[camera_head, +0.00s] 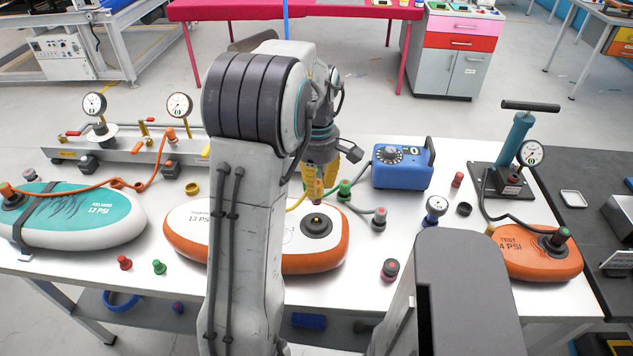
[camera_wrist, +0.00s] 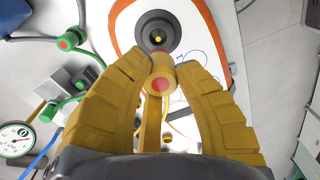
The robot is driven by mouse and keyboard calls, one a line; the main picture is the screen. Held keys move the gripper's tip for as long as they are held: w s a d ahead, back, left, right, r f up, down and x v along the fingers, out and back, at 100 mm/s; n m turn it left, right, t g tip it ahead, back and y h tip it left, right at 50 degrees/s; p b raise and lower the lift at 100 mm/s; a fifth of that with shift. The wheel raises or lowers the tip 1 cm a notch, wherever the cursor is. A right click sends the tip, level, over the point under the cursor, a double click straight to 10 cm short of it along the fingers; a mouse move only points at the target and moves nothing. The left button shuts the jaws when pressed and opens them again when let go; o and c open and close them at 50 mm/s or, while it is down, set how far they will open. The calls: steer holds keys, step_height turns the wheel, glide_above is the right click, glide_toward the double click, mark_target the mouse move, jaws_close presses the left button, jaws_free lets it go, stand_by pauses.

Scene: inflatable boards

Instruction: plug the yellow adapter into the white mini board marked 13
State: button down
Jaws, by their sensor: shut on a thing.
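The white mini board (camera_head: 185,238) with orange edges lies on the white table, partly hidden behind my arm. Its round black valve (camera_head: 317,226) shows on its right part. In the wrist view the valve (camera_wrist: 157,36) has a yellow centre and sits just beyond the fingertips. My gripper (camera_head: 316,194) points down above the board, close to the valve. Its yellow fingers (camera_wrist: 160,75) are shut on the yellow adapter (camera_wrist: 160,85), which has a red centre. The adapter's far end appears near the valve's rim; whether they touch cannot be told. The board's number is partly hidden; "13 PS" is readable.
A teal board (camera_head: 90,222) lies left and an orange test board (camera_head: 520,262) right. A blue pump box (camera_head: 402,166), green-capped fitting (camera_head: 344,190) and grey fitting (camera_head: 379,218) stand near the valve. Small red (camera_head: 124,262) and green (camera_head: 159,267) plugs lie in front.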

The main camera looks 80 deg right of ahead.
steer(key=b, duration=0.4)
glide_above(316, 219)
steer(key=shift+f, duration=2.9)
steer(key=shift+f+b, duration=1.15)
steer(key=shift+f, duration=0.25)
steer(key=c, duration=0.9)
jaws_free()
steer(key=shift+c, duration=0.2)
steer(key=shift+r, duration=0.1)
steer(key=r, duration=1.2)
steer(key=shift+d, duration=0.2)
